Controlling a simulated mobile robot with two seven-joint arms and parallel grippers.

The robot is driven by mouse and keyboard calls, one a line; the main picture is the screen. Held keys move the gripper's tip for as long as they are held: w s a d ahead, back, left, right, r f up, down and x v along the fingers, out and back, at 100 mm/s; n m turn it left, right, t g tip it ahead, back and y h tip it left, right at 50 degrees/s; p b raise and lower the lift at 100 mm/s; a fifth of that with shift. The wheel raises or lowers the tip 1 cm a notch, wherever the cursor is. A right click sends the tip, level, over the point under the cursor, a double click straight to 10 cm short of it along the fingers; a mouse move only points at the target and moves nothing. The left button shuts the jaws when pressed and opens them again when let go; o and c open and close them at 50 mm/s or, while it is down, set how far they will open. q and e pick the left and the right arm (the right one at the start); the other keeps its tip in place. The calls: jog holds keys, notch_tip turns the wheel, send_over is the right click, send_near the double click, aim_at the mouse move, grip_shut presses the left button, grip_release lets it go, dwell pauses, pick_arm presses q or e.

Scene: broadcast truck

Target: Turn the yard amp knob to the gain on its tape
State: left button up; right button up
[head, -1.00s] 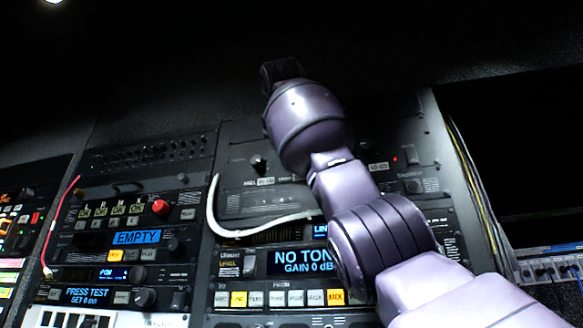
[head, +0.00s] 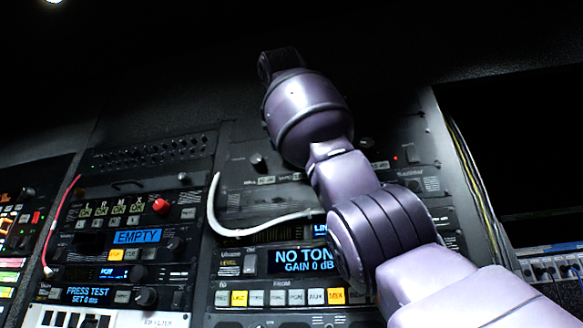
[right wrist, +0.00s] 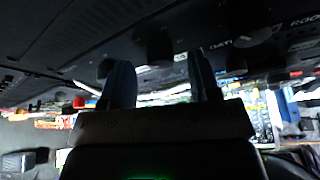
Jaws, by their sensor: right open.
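A rack panel (head: 240,199) in the head view carries a small dark knob (head: 258,163) with pale tape strips (head: 266,181) below it. The writing on the tape is too small to read, so I cannot tell for sure which knob is the yard amp's. My right arm rises in front of the panel and hides part of it. My right gripper (right wrist: 162,82) shows in the right wrist view, with two dark blue fingers apart and nothing seen between them. A dark knob (right wrist: 160,46) sticks out beyond the fingertips, apart from them. My left gripper is not in view.
A white cable (head: 238,232) loops across the panel. Below it a display (head: 303,261) reads "NO TON", partly hidden, and "GAIN 0 dB". A red button (head: 160,206) and a red cable (head: 56,225) are at left. Cables (head: 470,185) hang at right.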

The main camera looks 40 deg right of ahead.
jog(key=v, duration=0.9)
jog(key=shift+a, duration=0.15)
dwell(0.4)
